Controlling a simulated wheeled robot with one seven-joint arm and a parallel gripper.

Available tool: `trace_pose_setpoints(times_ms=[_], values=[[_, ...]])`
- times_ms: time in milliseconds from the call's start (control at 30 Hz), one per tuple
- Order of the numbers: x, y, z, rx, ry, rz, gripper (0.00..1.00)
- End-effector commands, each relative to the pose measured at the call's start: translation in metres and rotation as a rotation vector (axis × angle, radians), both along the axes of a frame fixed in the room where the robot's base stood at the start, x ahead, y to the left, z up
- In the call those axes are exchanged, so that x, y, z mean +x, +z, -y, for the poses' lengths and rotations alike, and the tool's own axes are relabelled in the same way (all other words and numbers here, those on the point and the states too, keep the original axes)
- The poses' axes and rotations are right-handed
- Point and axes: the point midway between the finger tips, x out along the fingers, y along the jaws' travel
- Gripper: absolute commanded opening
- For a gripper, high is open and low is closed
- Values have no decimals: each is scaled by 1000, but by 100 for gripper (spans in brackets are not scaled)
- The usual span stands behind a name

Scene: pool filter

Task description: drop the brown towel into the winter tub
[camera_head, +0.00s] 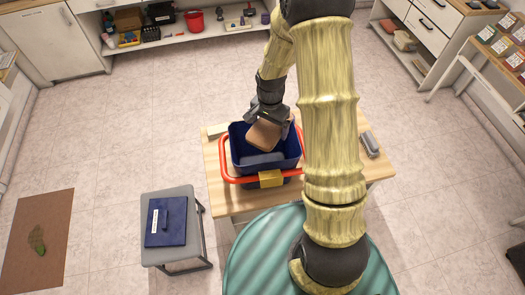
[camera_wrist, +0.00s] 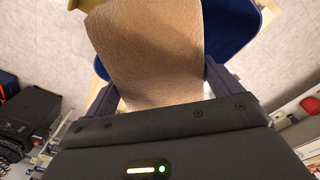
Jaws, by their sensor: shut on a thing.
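The brown towel (camera_head: 264,135) is a tan, folded piece held in my gripper (camera_head: 269,118). In the wrist view the towel (camera_wrist: 150,50) fills the space between the fingers. The winter tub is most likely the dark blue tub (camera_head: 237,145) with a red-orange handle (camera_head: 224,160) and a yellow block on its front. It stands on a wooden table. The towel shows over the tub's opening; how far it is above or inside the rim is hard to tell. The tub (camera_wrist: 238,38) also shows behind the towel in the wrist view. My gripper is shut on the towel.
The wooden table (camera_head: 215,185) has a grey object (camera_head: 370,144) at its right. A grey stool (camera_head: 178,260) with a dark blue lidlike item (camera_head: 166,221) stands at the left front. Shelves with tools and a red bucket (camera_head: 194,21) line the back.

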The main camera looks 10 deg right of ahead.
Motion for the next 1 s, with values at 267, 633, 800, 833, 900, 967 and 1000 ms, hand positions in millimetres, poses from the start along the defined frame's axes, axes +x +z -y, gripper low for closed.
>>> trace_pose_setpoints(times_ms=[267,633,800,833,900,967,1000], values=[[0,-5,0,0,0,0,66],[0,-44,0,1,0,-1,66],[0,-58,0,0,0,0,66],[0,-59,0,1,0,1,66],[0,-60,0,1,0,1,66],[0,-60,-1,1,1,1,66],[0,-60,-1,1,2,1,66]])
